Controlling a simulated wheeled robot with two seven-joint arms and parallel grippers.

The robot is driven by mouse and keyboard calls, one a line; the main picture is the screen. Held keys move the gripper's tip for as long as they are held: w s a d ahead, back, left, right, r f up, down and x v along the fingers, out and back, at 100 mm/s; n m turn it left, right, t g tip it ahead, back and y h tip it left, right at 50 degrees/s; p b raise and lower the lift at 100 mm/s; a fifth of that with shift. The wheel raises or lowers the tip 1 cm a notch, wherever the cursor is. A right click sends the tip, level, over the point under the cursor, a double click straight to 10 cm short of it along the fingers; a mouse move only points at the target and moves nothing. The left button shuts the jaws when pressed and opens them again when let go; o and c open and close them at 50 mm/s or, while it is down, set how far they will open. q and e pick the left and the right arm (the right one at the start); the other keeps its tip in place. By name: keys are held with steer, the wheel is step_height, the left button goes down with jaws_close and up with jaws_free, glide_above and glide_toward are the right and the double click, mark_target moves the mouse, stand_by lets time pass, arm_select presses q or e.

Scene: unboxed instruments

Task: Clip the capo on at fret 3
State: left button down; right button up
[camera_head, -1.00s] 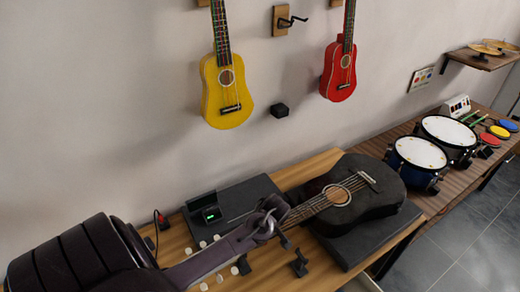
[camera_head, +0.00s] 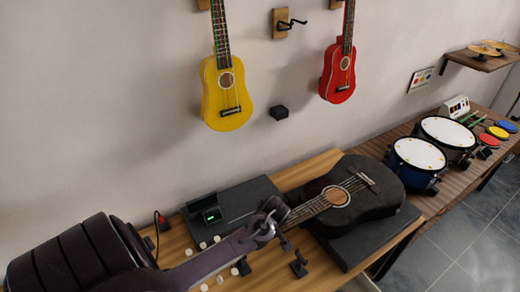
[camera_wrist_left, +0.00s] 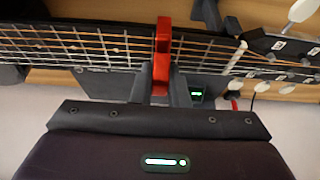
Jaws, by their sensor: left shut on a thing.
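A black guitar (camera_head: 388,200) lies on its back on the bench, its neck pointing to lower left, its headstock partly behind my left arm. My left gripper (camera_head: 272,220) is over the neck. In the left wrist view my left gripper (camera_wrist_left: 161,78) is shut on the red capo (camera_wrist_left: 162,50), which stands across the fretboard (camera_wrist_left: 75,45) and strings. The pale nut (camera_wrist_left: 236,57) is to its right, a few frets away; I cannot tell the exact fret. Whether the capo clamps the neck is unclear. The head view hides the capo. My right gripper is not in view.
The guitar body rests on a dark support (camera_head: 355,243). A dark case with a green-lit display (camera_head: 212,215) lies behind the neck. A small black stand (camera_head: 299,265) is in front. Yellow (camera_head: 226,92) and red (camera_head: 339,72) ukuleles hang on the wall; drums (camera_head: 418,153) stand right.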

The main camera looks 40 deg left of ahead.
arm_select(q)
steer(key=shift+f, duration=0.35)
stand_by(0.6)
steer(key=c, duration=1.3)
jaws_free()
steer(key=shift+c, duration=0.2)
steer(key=shift+r, duration=0.1)
steer(key=b+v, duration=0.2)
steer(key=v, duration=0.5)
steer(key=shift+d+r, duration=0.15)
steer(key=shift+r, duration=0.15)
